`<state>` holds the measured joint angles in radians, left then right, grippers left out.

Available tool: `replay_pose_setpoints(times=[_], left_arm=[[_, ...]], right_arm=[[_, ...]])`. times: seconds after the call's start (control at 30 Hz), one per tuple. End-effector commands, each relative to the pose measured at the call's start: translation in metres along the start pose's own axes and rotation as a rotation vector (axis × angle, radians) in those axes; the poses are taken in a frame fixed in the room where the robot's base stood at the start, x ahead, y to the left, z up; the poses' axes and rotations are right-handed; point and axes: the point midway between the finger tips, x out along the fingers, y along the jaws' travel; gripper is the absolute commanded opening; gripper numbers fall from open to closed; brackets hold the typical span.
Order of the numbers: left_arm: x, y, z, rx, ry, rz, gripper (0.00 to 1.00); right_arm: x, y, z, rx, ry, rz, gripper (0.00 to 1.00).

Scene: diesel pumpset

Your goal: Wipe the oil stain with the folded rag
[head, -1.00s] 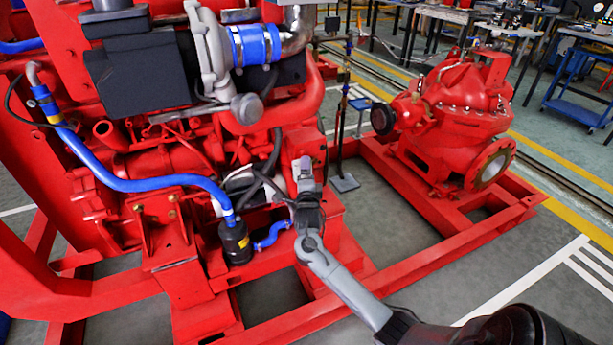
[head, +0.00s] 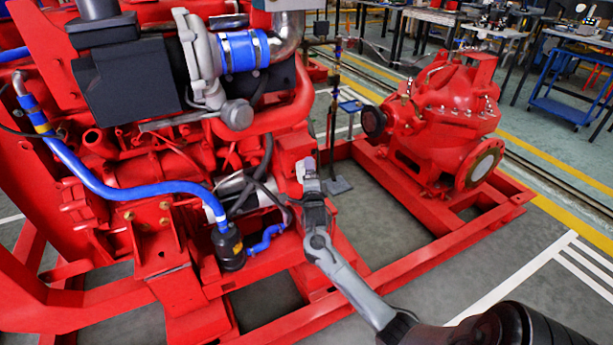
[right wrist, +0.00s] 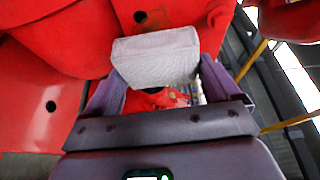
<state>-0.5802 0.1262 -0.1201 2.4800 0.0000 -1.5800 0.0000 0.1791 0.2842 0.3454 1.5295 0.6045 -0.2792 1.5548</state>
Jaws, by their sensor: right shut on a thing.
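My right gripper (right wrist: 155,84) is shut on the folded rag (right wrist: 156,57), a pale grey-white pad held across its fingertips. In the right wrist view the rag is in front of the red engine surface; I cannot tell whether it touches. A small brownish patch (right wrist: 172,19) shows on the red surface just above the rag and may be part of the oil stain. In the head view my right gripper (head: 311,182) reaches up to the engine's right end, with a pale bit of the rag (head: 307,167) at its tip. My left gripper is out of view.
The red diesel engine (head: 160,205) fills the left, with a blue hose (head: 125,185) and black filter (head: 230,245) left of my arm. A red pump (head: 440,125) stands on the red base frame (head: 440,250) at right. Floor inside the frame is open.

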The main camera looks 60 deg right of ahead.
Motion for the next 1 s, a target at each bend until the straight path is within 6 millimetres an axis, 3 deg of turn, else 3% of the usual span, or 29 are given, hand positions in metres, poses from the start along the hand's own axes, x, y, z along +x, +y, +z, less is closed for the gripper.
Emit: replay_pose_setpoints(times=[0.5,1.0], left_arm=[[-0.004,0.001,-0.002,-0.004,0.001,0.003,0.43],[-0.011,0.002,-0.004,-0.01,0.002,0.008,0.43]], right_arm=[[0.017,0.002,-0.033,0.0,0.001,0.001,0.57],[0.016,0.002,-0.029,0.002,0.0,0.001,0.57]])
